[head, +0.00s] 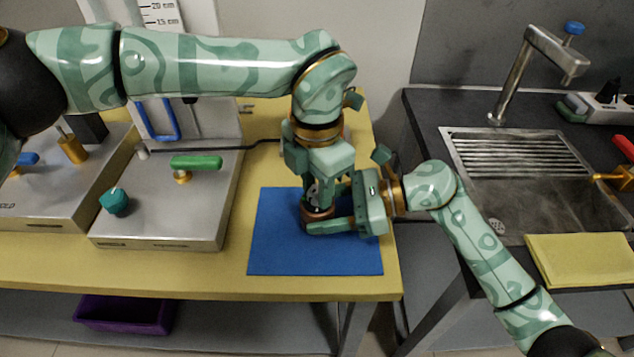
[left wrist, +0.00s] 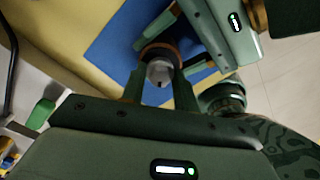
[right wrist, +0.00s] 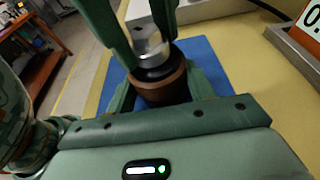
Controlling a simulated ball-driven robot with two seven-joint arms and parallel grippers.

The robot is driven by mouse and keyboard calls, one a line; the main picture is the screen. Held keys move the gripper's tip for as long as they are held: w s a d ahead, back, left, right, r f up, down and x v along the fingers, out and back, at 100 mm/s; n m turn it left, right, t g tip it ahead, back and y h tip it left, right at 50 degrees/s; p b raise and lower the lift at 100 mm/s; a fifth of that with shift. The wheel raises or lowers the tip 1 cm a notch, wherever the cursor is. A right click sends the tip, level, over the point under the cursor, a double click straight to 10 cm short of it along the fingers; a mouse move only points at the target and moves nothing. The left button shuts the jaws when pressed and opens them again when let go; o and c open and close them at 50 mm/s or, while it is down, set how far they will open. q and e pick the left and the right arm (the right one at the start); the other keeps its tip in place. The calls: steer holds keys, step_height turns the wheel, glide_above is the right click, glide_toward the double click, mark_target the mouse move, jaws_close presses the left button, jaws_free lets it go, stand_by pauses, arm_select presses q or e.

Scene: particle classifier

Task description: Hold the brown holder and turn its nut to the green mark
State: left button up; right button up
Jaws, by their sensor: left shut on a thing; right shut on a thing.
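The brown holder (head: 306,216) stands on the blue mat (head: 275,250). It also shows in the right wrist view (right wrist: 160,88), with a black band and the silver nut (right wrist: 150,50) on top. My right gripper (head: 325,215) comes from the right and is shut around the holder's sides. My left gripper (head: 315,190) points down from above and is shut on the silver nut. The nut shows between its fingers in the left wrist view (left wrist: 160,72), with the holder's brown rim around it. I cannot make out the green mark in any view.
Metal boxes stand to the left, one with a green handle (head: 197,161) and a teal knob (head: 115,201). A sink (head: 540,180) and a yellow cloth (head: 580,258) lie to the right. The mat's front part is clear. A purple bin (head: 125,314) is below the table.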

arm_select(q)
steer(key=m, duration=0.4)
steer(key=shift+w+r+m, duration=0.1)
steer(key=shift+m, duration=0.2)
arm_select(e)
steer(key=shift+d+f, duration=0.1)
arm_select(q)
steer(key=m, duration=0.4)
steer(key=shift+m, duration=0.3)
arm_select(e)
steer(key=shift+f, duration=0.1)
arm_select(q)
steer(key=o, duration=0.9)
steer(key=shift+c, duration=0.2)
steer(key=shift+o, duration=0.6)
arm_select(e)
steer(key=shift+s, duration=0.1)
